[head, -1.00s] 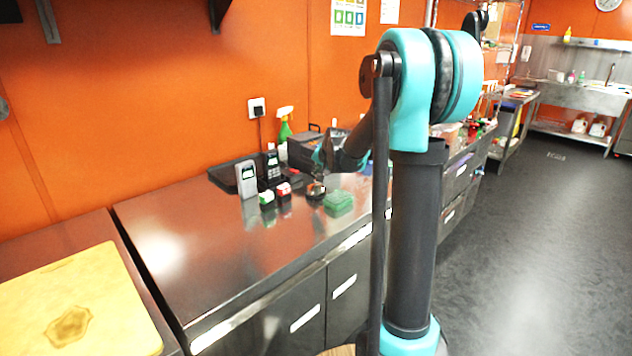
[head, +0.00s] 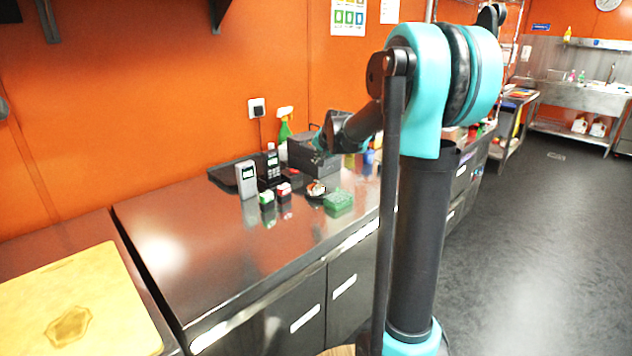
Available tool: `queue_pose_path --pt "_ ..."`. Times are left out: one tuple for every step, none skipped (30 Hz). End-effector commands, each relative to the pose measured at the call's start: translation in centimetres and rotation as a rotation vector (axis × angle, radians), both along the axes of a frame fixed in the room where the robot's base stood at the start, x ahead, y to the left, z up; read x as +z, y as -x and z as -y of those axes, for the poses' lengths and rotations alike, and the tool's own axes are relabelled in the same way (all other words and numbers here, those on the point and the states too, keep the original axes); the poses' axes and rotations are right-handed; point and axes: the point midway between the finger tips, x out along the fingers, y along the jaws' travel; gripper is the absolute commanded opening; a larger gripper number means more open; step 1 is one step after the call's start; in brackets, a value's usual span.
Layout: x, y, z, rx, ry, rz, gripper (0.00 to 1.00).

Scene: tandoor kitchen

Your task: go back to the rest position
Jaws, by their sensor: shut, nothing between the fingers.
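My gripper (head: 322,142) is at the end of my dark and teal arm, which reaches back over the counter. It is small in the head view, in front of a dark box (head: 312,160), and looks shut and empty. It appears raised above the counter items, apart from them. Its fingertips are hard to make out against the dark box.
The steel counter (head: 220,260) holds a grey handheld device (head: 246,180), a black phone-like device (head: 273,165), small red and green boxes, a small round dish (head: 316,189), a green box (head: 339,201) and a spray bottle (head: 285,127). A cutting board (head: 80,300) lies at left. Open floor is at right.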

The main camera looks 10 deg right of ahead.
Motion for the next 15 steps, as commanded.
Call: queue_pose_path --pt "0.0 0.0 0.0 0.000 0.000 0.000 0.00" --pt "0.0 0.0 0.0 0.000 0.000 0.000 0.00" --pt "0.0 0.0 0.0 0.000 0.000 0.000 0.00" --pt "0.0 0.0 0.0 0.000 0.000 0.000 0.00" --pt "0.0 0.0 0.0 0.000 0.000 0.000 0.00" --pt "0.0 0.0 0.0 0.000 0.000 0.000 0.00" --pt "0.0 0.0 0.0 0.000 0.000 0.000 0.00" --pt "0.0 0.0 0.0 0.000 0.000 0.000 0.00" --pt "0.0 0.0 0.0 0.000 0.000 0.000 0.00" --pt "0.0 0.0 0.0 0.000 0.000 0.000 0.00" --pt "0.0 0.0 0.0 0.000 0.000 0.000 0.00" --pt "-0.1 0.1 0.0 0.001 0.002 -0.001 0.00" --pt "-0.2 0.4 0.0 0.004 0.005 -0.003 0.00" --pt "-0.3 0.8 0.1 0.008 0.010 -0.007 0.00" --pt "-0.7 1.7 0.1 0.016 0.022 -0.013 0.00"
